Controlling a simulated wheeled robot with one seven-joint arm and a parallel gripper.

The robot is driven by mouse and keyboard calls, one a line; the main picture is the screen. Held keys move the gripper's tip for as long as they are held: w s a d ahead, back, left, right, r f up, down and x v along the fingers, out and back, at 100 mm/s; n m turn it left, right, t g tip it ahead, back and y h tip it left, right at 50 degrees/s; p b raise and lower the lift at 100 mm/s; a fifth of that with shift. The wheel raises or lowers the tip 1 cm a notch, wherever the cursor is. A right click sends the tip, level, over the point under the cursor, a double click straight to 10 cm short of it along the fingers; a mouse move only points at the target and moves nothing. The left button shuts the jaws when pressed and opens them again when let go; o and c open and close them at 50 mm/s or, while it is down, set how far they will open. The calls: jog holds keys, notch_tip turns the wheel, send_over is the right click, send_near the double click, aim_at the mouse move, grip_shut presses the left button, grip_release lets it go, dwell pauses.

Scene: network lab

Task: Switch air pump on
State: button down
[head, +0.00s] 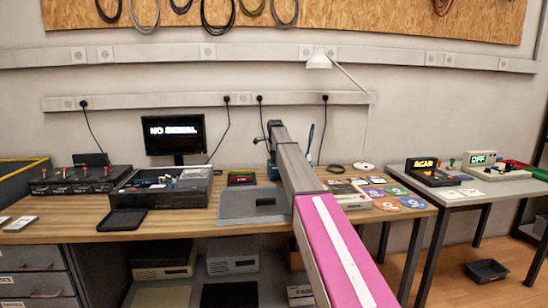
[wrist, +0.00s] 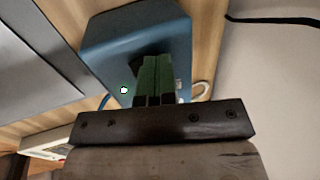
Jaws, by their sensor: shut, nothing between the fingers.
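A blue box (wrist: 125,32), which looks like the air pump, fills the upper middle of the wrist view. A small white round part (wrist: 123,90) shows near its lower left. A dark part shows just left of my fingers and is partly covered by them. My gripper (wrist: 155,62) is shut and empty, its green fingers side by side in front of the box. I cannot tell whether they touch it. In the head view a sliver of the blue box (head: 272,170) shows beside my arm, which hides the rest and the fingertips.
A loop and cable lie near the box.

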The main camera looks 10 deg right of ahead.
jog(key=shift+s, duration=0.15)
jog(key=shift+s+r, duration=0.2)
jog(key=shift+s, duration=0.45)
jog(key=shift+r, duration=0.5)
jog(key=w+v, duration=0.3)
jog(key=v, duration=0.9)
jog(key=shift+r, duration=0.7)
